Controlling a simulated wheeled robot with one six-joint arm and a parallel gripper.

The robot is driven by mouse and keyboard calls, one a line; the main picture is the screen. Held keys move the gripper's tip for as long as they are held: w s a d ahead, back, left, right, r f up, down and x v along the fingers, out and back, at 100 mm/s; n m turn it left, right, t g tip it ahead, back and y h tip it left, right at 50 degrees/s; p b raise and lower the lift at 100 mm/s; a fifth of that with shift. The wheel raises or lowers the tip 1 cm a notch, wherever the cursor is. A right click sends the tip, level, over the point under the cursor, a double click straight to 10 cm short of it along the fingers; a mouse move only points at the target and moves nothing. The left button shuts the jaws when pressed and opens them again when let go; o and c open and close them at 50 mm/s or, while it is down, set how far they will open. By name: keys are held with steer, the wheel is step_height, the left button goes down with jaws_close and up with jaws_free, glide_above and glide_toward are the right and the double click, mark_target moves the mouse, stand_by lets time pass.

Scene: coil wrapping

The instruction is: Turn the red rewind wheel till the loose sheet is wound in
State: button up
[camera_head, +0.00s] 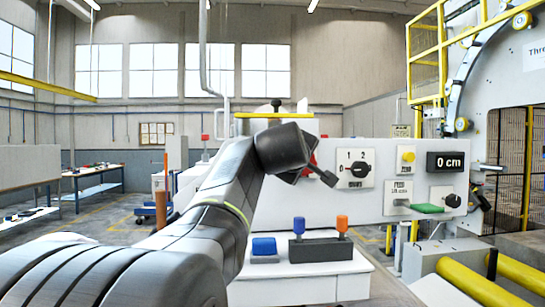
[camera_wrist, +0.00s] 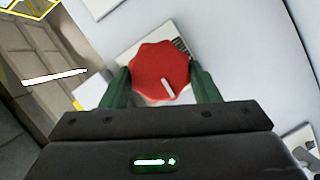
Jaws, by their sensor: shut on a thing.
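The red rewind wheel (camera_wrist: 160,72) is a scalloped knob with a white pointer mark, on a pale plate of the white machine panel. In the wrist view the two green fingers of my gripper (camera_wrist: 160,85) stand on either side of it and are shut on it. The pointer mark is toward the lower right of the knob. In the head view only a bit of the red wheel (camera_head: 312,158) shows behind my dark wrist, and my fingers are hidden there. The display (camera_head: 445,162) reads 0 cm. I cannot make out a loose sheet.
Right of the wheel, the panel holds a black selector (camera_head: 359,169) marked 1 and 2, a yellow button (camera_head: 407,157) and a green piece (camera_head: 427,208). Below, a dark block (camera_head: 320,249) has blue and orange handles. A blue block (camera_head: 264,246) sits beside it. Yellow rollers (camera_head: 470,281) lie lower right.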

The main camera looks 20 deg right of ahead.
steer(key=shift+f, duration=0.1)
stand_by(0.3)
steer(key=o, duration=1)
steer(key=shift+s, duration=0.1)
steer(key=b+v, duration=0.3)
steer(key=v, duration=1)
steer(key=shift+s+a, duration=0.2)
steer(key=shift+s, duration=0.05)
